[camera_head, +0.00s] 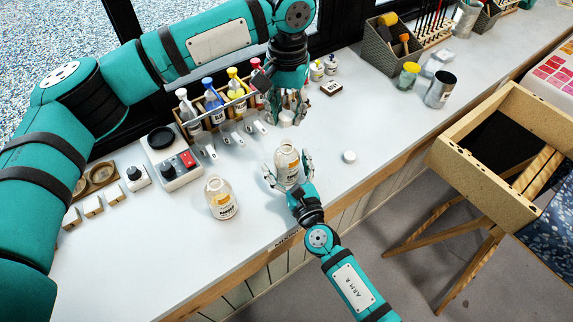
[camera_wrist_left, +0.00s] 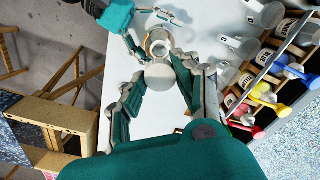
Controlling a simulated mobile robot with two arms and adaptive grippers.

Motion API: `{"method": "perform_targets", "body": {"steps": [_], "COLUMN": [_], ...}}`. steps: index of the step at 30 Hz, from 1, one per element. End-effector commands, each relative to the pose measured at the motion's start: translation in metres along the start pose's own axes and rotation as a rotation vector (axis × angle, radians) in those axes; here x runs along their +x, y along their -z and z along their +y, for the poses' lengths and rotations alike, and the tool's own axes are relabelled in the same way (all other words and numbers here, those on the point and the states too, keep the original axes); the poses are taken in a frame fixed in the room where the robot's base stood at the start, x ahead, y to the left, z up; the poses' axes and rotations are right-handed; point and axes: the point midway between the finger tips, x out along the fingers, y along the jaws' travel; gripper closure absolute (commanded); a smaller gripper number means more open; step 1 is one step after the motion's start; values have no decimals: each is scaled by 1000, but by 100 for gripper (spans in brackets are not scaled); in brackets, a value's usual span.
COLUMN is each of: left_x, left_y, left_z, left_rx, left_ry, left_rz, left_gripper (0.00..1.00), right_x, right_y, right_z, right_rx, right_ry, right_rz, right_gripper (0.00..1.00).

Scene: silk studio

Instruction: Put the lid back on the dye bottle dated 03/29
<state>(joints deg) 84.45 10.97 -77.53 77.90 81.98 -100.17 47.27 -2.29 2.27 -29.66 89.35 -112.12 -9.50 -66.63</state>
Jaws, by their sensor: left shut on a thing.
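My left gripper (camera_head: 287,115) is shut on a white round lid (camera_head: 286,118), which shows at its fingertips in the left wrist view (camera_wrist_left: 158,77). My right gripper (camera_head: 288,173) has its fingers on both sides of a clear, open dye bottle (camera_head: 287,160) with a white and orange label. The bottle's open mouth shows just past the lid in the left wrist view (camera_wrist_left: 159,46). In the head view the lid is apart from it, toward the window. A second open bottle (camera_head: 220,198) stands to the left. Another white lid (camera_head: 349,157) lies to the right. The dates are too small to read.
A scale with a black dish (camera_head: 160,138) is at left. A grey bin (camera_head: 390,45) and a metal cup (camera_head: 440,89) are at right. The counter's front edge is near my right gripper.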

Motion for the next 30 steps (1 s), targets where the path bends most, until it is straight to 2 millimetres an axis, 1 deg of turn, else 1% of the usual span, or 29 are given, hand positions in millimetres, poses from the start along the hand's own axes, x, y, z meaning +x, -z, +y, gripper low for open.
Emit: {"method": "perform_targets", "body": {"steps": [5,24,25,27,30], "left_x": [0,0,0,2,15], "left_y": [0,0,0,0,-1], "left_z": [0,0,0,0,0], "left_rx": [0,0,0,0,0], "left_ry": [0,0,0,0,0], "left_rz": [0,0,0,-1,-3], "left_gripper": [78,78,78,78,78], "right_x": [0,0,0,0,0], "right_y": [0,0,0,0,0], "right_z": [0,0,0,0,0], "right_rx": [0,0,0,0,0], "right_ry": [0,0,0,0,0], "right_rz": [0,0,0,0,0], "right_gripper": [14,98,100,100,100]}}
